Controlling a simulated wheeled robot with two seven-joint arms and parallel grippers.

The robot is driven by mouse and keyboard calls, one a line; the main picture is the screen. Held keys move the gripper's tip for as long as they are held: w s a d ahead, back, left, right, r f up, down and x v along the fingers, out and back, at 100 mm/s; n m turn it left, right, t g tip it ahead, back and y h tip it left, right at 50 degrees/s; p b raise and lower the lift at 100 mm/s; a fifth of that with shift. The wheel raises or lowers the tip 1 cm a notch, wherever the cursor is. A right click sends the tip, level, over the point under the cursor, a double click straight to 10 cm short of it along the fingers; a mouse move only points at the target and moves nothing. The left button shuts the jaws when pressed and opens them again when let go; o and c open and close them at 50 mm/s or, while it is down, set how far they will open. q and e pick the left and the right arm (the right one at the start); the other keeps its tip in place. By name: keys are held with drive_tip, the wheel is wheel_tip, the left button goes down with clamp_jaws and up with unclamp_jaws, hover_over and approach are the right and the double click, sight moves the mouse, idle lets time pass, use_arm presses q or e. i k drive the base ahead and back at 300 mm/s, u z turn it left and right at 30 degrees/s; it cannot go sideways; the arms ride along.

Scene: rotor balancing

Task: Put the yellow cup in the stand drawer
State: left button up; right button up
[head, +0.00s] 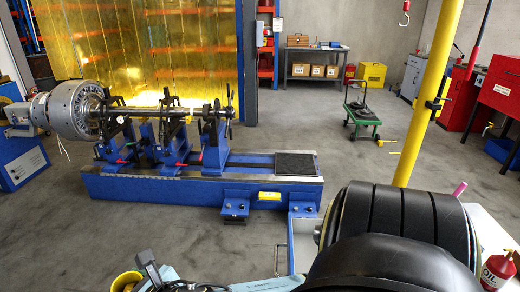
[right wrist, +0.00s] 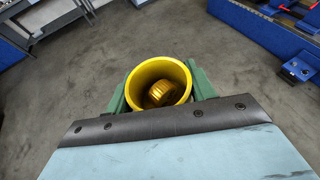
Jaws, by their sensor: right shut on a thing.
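The yellow cup (right wrist: 187,82) is between the green fingers of my right gripper (right wrist: 158,95) in the right wrist view. Its open mouth faces the camera, and a ridged, brass-coloured piece (right wrist: 159,92) lies inside. In the head view the cup (head: 126,281) shows at the bottom left edge, partly cut off, beside dark gripper parts. The blue balancing stand (head: 140,189) is at the middle left. A pale box-like part with a handle (head: 279,260) shows at its front right; I cannot tell whether this is the drawer. My left gripper is not in view.
My right arm covers much of the lower right in the head view. A red oil bottle (head: 497,270) stands on a pale surface at the right edge. A yellow post (head: 425,100) rises at the right. A green cart (head: 365,115) stands farther back. Grey floor around the stand is clear.

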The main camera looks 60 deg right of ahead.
sight(318, 246)
drive_tip(key=z, duration=2.35)
drive_tip(key=i, duration=1)
